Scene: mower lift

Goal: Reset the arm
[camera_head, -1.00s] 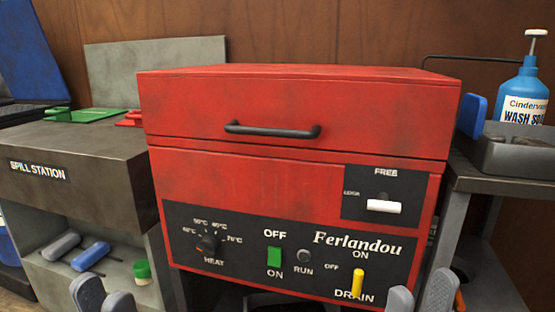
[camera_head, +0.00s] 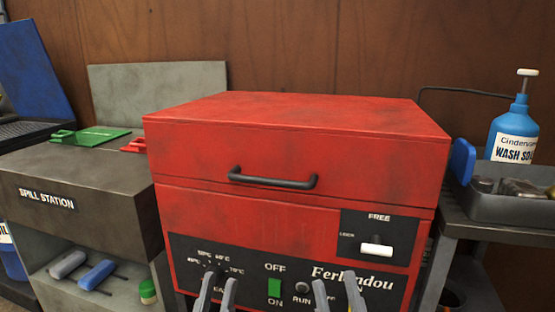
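My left gripper (camera_head: 215,291) is at the bottom of the head view, in front of the lower left of the red machine's control panel (camera_head: 187,250). Its two grey fingers stand apart with nothing seen between them. My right gripper (camera_head: 336,291) is at the bottom, right of the middle, in front of the panel's lower right. Its fingers are also apart and nothing shows between them. The arms themselves are below the picture. The grippers hide part of the heat dial and the drain lever area.
The red machine (camera_head: 290,135) has its lid down, with a black handle (camera_head: 272,178). A white lever (camera_head: 376,250) sits at its right. The spill station (camera_head: 85,190) stands left. A grey tray (camera_head: 510,205) and blue soap bottle (camera_head: 512,130) are on the right.

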